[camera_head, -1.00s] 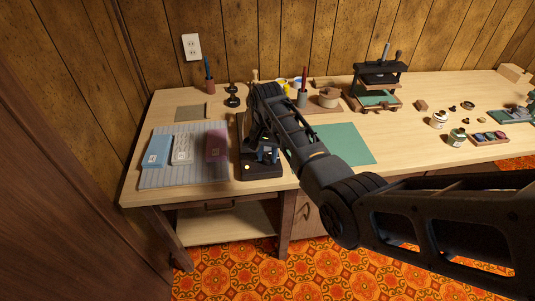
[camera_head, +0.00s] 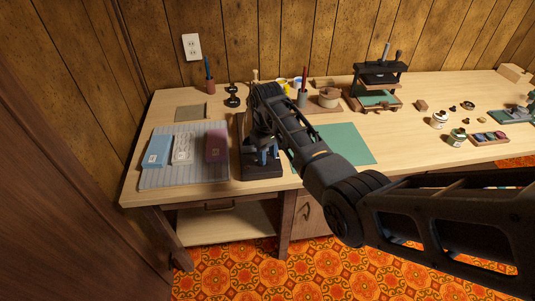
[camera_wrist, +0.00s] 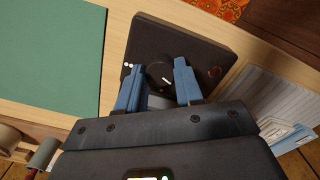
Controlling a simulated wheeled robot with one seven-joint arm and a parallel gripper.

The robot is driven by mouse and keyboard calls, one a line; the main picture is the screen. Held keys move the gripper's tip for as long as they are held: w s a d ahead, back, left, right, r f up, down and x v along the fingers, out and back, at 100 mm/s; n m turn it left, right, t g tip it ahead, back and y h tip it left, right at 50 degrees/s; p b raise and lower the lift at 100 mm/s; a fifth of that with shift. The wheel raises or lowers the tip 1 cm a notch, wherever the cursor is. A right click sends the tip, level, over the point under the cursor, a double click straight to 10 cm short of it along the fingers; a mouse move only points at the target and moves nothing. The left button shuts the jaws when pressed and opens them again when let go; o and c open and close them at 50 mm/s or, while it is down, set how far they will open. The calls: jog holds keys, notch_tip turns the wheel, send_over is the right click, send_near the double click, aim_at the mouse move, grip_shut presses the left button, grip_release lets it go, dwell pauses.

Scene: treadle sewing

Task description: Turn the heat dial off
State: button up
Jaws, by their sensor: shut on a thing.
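The heat dial (camera_wrist: 160,74) is a round black knob with a white pointer line, on a dark box-like unit (camera_wrist: 165,38) in the wrist view. White marks show beside the dial on the left and a dull reddish-brown round spot on the right. My gripper (camera_wrist: 159,66) has its blue fingers on either side of the dial and is shut on it. In the head view my gripper (camera_head: 262,156) is low over the front of the dark unit (camera_head: 262,174), and it hides the dial there.
A grey ribbed mat (camera_head: 150,180) with blue, white and purple blocks lies just left of the unit. A green mat (camera_head: 350,145) lies to the right. A dark press (camera_head: 379,75) and small pots stand farther right. The table's front edge is close.

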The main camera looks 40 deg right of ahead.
aim_at(268, 157)
jog(key=shift+n, duration=1)
jog(key=o, duration=1)
jog(key=shift+o, duration=0.2)
notch_tip(268, 157, up, 8)
jog(key=shift+f+b, duration=0.1)
jog(key=shift+b, duration=0.3)
